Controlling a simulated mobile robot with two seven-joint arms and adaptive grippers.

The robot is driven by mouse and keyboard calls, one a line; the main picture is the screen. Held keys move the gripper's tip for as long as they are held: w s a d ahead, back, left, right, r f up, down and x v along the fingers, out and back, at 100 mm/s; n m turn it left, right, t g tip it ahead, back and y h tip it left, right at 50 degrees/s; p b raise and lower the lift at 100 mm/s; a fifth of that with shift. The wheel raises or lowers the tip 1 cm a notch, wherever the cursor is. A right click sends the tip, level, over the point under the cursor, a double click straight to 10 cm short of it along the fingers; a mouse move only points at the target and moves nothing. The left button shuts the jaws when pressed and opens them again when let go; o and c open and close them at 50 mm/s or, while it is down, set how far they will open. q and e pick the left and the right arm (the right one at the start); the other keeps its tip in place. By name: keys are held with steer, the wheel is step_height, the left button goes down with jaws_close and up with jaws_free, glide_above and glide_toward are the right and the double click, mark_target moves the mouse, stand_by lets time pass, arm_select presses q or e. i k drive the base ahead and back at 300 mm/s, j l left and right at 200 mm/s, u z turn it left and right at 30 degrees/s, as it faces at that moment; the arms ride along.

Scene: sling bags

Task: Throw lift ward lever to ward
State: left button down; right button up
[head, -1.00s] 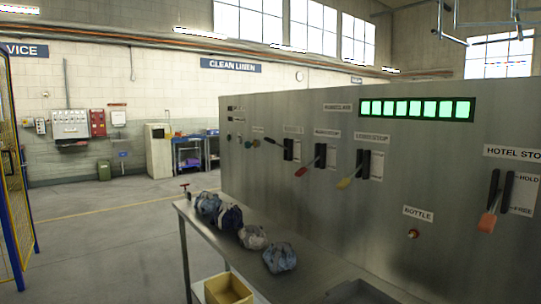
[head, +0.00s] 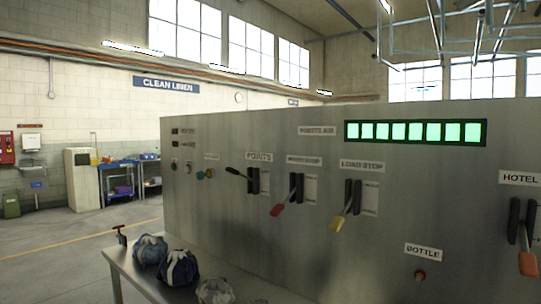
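A steel control panel (head: 225,225) fills the middle and right of the head view and carries a row of levers. A black-handled lever (head: 238,173) at the left points out to the left. A red-handled lever (head: 279,209), a yellow-handled lever (head: 338,224) and an orange-handled lever (head: 527,262) at the right edge all hang with handles low. The label (head: 362,165) above the yellow lever seems to read load stop; the one above the red lever is blurred. I cannot read a lift ward label. Neither of my grippers is in view.
A steel table (head: 130,275) in front of the panel holds several bundled bags, including a dark blue one (head: 179,268). Lit green indicators (head: 415,131) and a bottle knob (head: 420,275) are on the panel. Open floor (head: 45,275) lies at the left.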

mark_target(231, 170)
steer(key=i+j+z, duration=0.25)
steer(key=j+z, duration=0.3)
steer(key=i+j+z, duration=0.1)
steer(key=j+z, duration=0.15)
steer(key=i+j+z, duration=0.1)
steer(key=j+z, duration=0.15)
steer(key=j, duration=0.55)
